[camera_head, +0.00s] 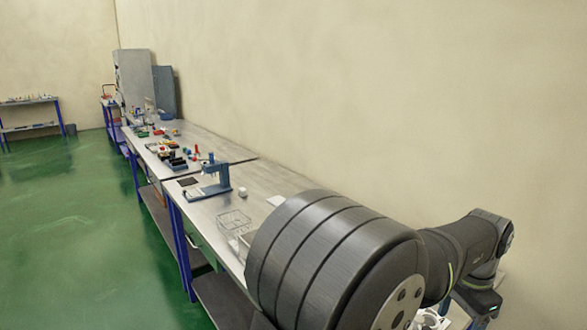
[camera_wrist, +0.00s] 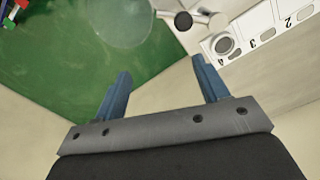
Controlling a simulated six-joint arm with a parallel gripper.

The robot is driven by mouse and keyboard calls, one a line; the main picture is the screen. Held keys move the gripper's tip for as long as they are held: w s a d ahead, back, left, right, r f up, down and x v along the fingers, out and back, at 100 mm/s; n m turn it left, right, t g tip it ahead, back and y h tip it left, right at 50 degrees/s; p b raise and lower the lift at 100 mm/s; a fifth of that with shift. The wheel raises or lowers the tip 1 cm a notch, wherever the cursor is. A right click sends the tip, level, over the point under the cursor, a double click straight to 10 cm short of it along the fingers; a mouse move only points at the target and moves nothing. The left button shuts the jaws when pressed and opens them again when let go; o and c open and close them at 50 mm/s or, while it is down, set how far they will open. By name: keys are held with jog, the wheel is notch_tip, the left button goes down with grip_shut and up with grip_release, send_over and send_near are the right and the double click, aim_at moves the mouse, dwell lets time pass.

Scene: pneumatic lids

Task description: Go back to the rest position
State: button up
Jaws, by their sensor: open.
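My gripper (camera_wrist: 161,66) shows in the wrist view as two blue fingers on a grey bar. The fingers stand well apart with nothing between them. In the head view, my dark arm fills the lower right, and I cannot make out the gripper's fingers there.
In the wrist view, a white numbered strip (camera_wrist: 262,32) lies upper right, with a round grey part at 4. A metallic fitting (camera_wrist: 185,19) is at the top. In the head view, a long workbench (camera_head: 262,184) bears a blue press (camera_head: 214,178) and a wire basket (camera_head: 233,224). Green floor (camera_head: 70,230) is clear.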

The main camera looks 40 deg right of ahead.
jog(key=w+a+r, duration=0.2)
jog(key=a, duration=0.9)
jog(key=shift+m, duration=0.3)
jog(key=shift+w+d+f, duration=0.25)
jog(key=shift+w+f, duration=0.65)
jog(key=shift+w, duration=0.5)
jog(key=shift+w+d+f, duration=0.3)
jog(key=shift+w+f, duration=0.6)
jog(key=shift+w, duration=0.5)
jog(key=shift+w+d+f, duration=0.25)
jog(key=shift+w+f, duration=0.65)
jog(key=shift+w, duration=0.5)
jog(key=shift+o, duration=0.4)
